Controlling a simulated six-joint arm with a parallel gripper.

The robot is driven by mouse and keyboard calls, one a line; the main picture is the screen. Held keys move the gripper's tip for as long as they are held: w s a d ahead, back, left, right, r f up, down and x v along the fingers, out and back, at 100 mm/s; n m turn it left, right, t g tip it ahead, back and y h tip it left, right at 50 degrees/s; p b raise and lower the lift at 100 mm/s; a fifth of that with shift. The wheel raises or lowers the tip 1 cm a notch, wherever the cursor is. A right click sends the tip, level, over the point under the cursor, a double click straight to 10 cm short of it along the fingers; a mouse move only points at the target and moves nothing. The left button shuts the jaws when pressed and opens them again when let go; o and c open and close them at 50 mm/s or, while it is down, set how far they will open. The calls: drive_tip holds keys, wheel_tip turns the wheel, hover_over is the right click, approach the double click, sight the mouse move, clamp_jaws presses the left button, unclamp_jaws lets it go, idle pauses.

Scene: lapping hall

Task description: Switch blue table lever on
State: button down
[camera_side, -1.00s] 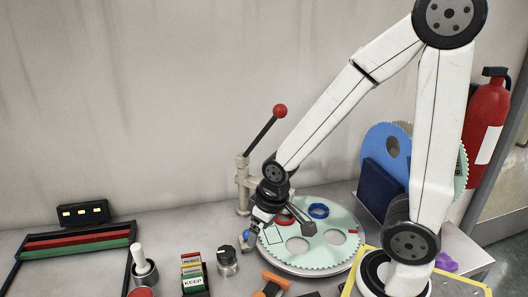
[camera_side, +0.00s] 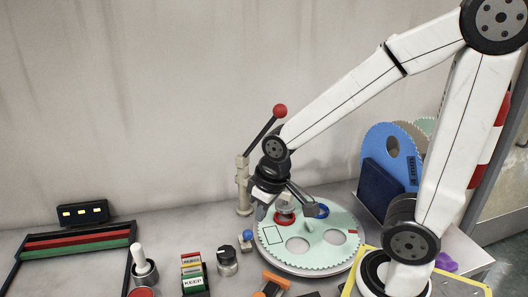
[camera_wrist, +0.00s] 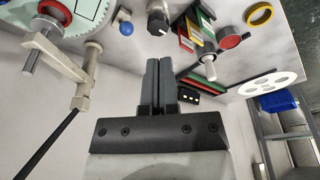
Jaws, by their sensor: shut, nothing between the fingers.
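The blue table lever shows as a small blue ball knob (camera_side: 247,234) on a short light stem. It stands on the grey table just left of the pale green toothed disc. In the wrist view the blue knob (camera_wrist: 126,28) is near the top, left of the fingers. I cannot tell its switch position surely.
A post with a red-ball handle (camera_side: 280,110) stands behind. Left of the knob are a black dial (camera_side: 227,262), coloured blocks (camera_side: 194,276) and a white-handled lever (camera_side: 139,257).

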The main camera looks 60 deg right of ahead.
sight(247, 238)
wheel_tip(247, 238, down, 3)
drive_tip(key=s+a+n+g+h, duration=0.2)
drive_tip(key=s+n+g+h, duration=0.15)
drive_tip(key=n, duration=0.35)
drive_tip(key=w+a+r+n+t+h, duration=0.3)
drive_tip(key=w+a+n+t+h, duration=0.4)
drive_tip(key=n+h, duration=0.5)
drive_tip(key=shift+n+t+y, duration=0.4)
drive_tip(key=shift+t+y, duration=0.05)
drive_tip(key=shift+y, duration=0.1)
drive_tip(key=f, duration=2)
drive_tip(key=shift+s+d+f, duration=0.1)
drive_tip(key=shift+d, duration=0.25)
drive_tip(key=shift+d, duration=0.1)
drive_tip(key=x, duration=0.9)
drive_tip(key=shift+d, duration=0.2)
drive_tip(key=shift+w+d+r, duration=0.2)
drive_tip(key=shift+d+r, duration=0.1)
drive_tip(key=shift+d, duration=0.3)
drive_tip(key=shift+w+d+r, duration=0.15)
drive_tip(key=shift+d+r, duration=0.2)
drive_tip(key=shift+d, duration=0.25)
drive_tip(key=shift+w+d+r, duration=0.15)
drive_tip(key=shift+d+r, duration=0.3)
drive_tip(key=shift+d, duration=0.15)
